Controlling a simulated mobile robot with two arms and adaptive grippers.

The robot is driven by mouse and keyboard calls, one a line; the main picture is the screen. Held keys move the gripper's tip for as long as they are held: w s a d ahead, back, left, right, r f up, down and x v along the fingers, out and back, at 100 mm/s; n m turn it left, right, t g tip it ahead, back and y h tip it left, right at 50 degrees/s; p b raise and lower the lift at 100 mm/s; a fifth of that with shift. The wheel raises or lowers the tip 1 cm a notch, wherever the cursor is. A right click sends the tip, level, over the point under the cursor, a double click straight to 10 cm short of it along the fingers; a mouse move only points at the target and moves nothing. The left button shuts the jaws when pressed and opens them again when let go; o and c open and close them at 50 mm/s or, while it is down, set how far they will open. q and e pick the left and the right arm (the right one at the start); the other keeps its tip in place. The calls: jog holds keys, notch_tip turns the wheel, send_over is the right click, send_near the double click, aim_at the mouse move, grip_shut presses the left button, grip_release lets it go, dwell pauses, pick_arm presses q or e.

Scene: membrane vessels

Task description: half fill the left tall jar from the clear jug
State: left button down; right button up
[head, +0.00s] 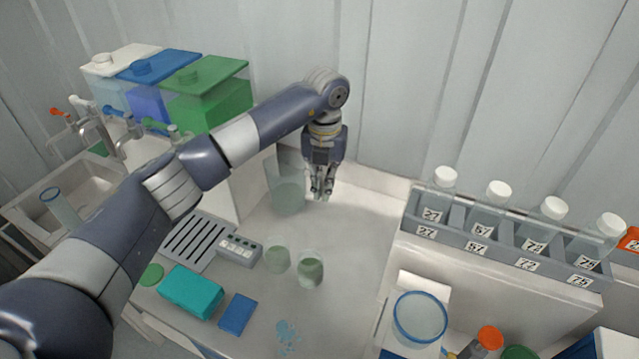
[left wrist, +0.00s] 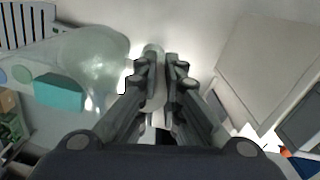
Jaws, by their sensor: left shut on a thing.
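The clear jug (head: 287,193) stands at the back of the worktop, with pale greenish liquid in it. My left gripper (head: 322,192) points down at the jug's right side and is shut on its handle. In the left wrist view the handle (left wrist: 153,80) is between the fingers and the jug's body (left wrist: 95,58) is left of them. Two clear jars stand in front: the left jar (head: 277,259) and the right jar (head: 310,271). Both look greenish inside; the left jar's exact level is hard to tell. My right gripper is not in view.
A grey block (head: 240,250), a teal box (head: 191,291) and a blue pad (head: 237,314) lie left of the jars. A numbered rack (head: 490,247) of white-capped bottles stands right. A bluish spill (head: 287,335) lies in front. The worktop between jug and rack is clear.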

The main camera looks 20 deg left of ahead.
pick_arm(q)
jog(key=f+n+t+h, duration=0.1)
jog(key=f+t+h, duration=0.1)
jog(key=h, duration=0.1)
jog(key=f+n+t+h+p, duration=0.1)
jog(key=n+h, duration=0.1)
jog(key=h, duration=0.1)
jog(key=a+f+n+t+h, duration=0.1)
jog(key=f+t+h, duration=0.1)
jog(key=h, duration=0.1)
jog(key=shift+w+a+f+n+t+h, duration=0.1)
jog(key=shift+w+f+n+t+h, duration=0.1)
jog(key=shift+f+n+t+h, duration=0.15)
dwell(0.6)
jog(key=shift+f, duration=0.1)
dwell(0.5)
